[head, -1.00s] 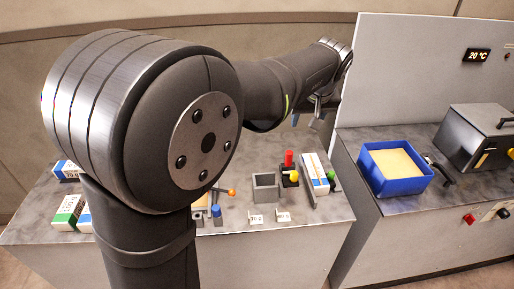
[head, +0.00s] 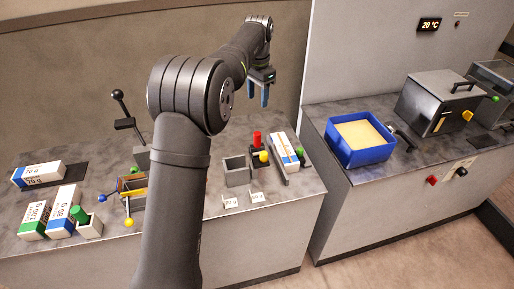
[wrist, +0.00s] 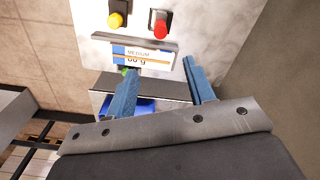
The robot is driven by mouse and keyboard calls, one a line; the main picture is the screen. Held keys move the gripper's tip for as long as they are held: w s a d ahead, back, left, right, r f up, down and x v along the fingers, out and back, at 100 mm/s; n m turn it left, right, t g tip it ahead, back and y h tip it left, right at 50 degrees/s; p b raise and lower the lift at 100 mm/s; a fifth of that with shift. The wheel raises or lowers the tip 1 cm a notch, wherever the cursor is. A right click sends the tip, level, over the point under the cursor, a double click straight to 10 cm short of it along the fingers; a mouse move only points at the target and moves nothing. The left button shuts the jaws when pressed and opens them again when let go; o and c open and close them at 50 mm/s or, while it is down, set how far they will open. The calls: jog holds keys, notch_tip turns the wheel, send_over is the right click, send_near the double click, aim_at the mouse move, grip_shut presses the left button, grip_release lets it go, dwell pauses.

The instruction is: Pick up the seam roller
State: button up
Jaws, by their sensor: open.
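My gripper (head: 258,101) is open and empty, with blue fingers pointing down, high over the back right of the left bench. The wrist view shows my gripper (wrist: 160,67) with its fingers apart above a white pack marked MEDIUM 80 g (wrist: 148,53). I cannot tell which item is the seam roller. Candidates are small tools or knobs: a red-topped one (head: 257,138), a yellow-topped one (head: 264,157) and a green one (head: 301,153) beside the pack (head: 287,148). The red (wrist: 160,28) and yellow (wrist: 115,20) tops also show in the wrist view. My fingers partly hide the green one.
A grey open box (head: 236,172) and two small tags stand nearby. Several ream packs (head: 38,174) lie at the left, by a black lever (head: 124,124). My arm hides the bench middle.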

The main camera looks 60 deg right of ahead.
aim_at(257, 133)
jog(key=shift+m, duration=0.3)
notch_tip(257, 133, down, 18)
jog(key=shift+w+d+r, duration=0.1)
jog(key=shift+r, duration=0.1)
grip_shut()
dwell(0.3)
